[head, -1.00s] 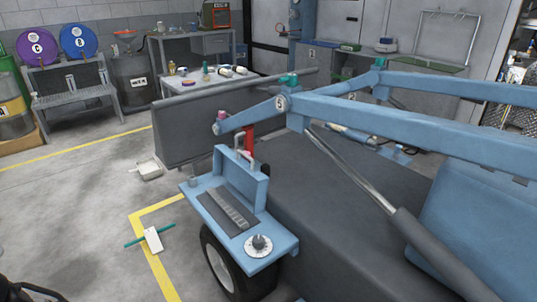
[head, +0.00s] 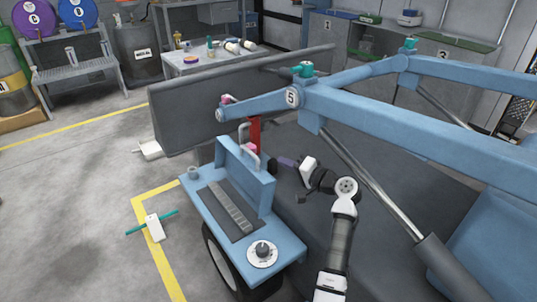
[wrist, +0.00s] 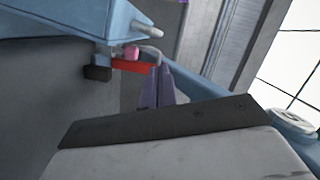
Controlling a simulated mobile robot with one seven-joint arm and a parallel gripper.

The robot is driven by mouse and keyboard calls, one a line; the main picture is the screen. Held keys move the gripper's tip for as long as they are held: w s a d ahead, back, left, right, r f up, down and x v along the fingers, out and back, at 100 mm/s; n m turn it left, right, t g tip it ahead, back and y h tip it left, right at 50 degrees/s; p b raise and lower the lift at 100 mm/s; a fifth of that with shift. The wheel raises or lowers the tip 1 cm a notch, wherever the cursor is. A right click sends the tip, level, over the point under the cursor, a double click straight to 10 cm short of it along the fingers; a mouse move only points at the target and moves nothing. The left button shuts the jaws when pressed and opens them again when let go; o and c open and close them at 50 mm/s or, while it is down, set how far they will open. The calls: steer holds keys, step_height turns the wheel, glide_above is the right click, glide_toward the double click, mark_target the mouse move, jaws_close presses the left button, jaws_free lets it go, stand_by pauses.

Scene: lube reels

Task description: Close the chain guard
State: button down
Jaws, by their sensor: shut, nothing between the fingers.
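The chain guard (head: 245,172) is a blue panel with a pale bent handle (head: 250,158). It stands upright, swung open, along the back edge of a blue shelf (head: 275,240). A grey chain (head: 230,205) lies uncovered on a dark strip in front of it. My gripper (head: 279,162) is just right of the guard's upper part and handle, apart from the guard as far as I can tell. In the wrist view its purple fingers (wrist: 161,70) are together and empty, tips close to a red bar (wrist: 130,66) and a pale bent rod (wrist: 152,50).
A red post (head: 254,133) rises behind the guard under a blue lift arm (head: 260,106). A round dial (head: 262,253) sits at the shelf's front. A wheel (head: 222,270) is below. A dark wall panel (head: 200,118) stands behind.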

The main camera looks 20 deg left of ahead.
steer(key=p+x, duration=0.1)
steer(key=x, duration=0.8)
steer(key=shift+a, duration=0.35)
